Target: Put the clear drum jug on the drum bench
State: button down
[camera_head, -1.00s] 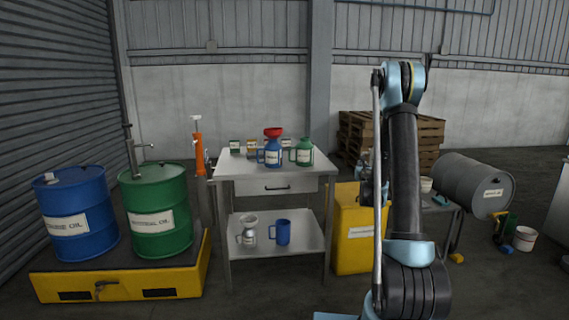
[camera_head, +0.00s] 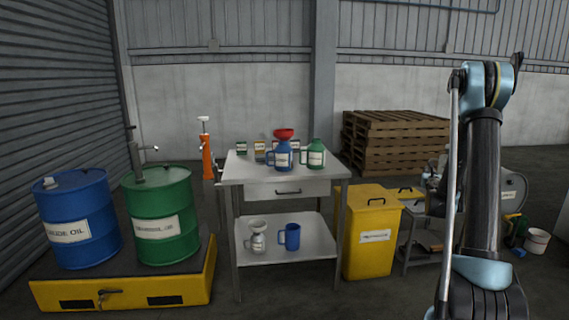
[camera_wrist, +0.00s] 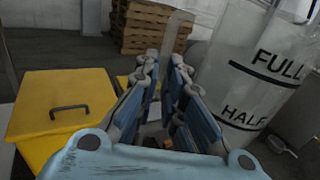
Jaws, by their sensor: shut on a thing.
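The clear drum jug (camera_wrist: 258,65) is a translucent vessel with black FULL and HALF marks, close at the right of the wrist view. My gripper (camera_wrist: 163,70) is shut on it, seemingly at its pale handle strip, though the fingers partly hide the contact. A low grey bench (camera_head: 408,212) stands right of the yellow bin, partly behind my arm, near a grey drum (camera_head: 514,190). I cannot tell for sure that this is the drum bench.
A steel table (camera_head: 240,172) holds a blue jug (camera_head: 282,157) with a red funnel and a green jug (camera_head: 315,156). A yellow bin (camera_head: 370,245) stands right of it. Pallets (camera_head: 395,140) are behind. Two drums (camera_head: 165,215) stand left. The floor in front is open.

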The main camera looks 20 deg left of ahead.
aim_at(244, 171)
jog(key=u, duration=0.05)
jog(key=k, duration=1.35)
jog(key=u, duration=0.5)
jog(key=i, duration=1)
jog(key=z, duration=0.05)
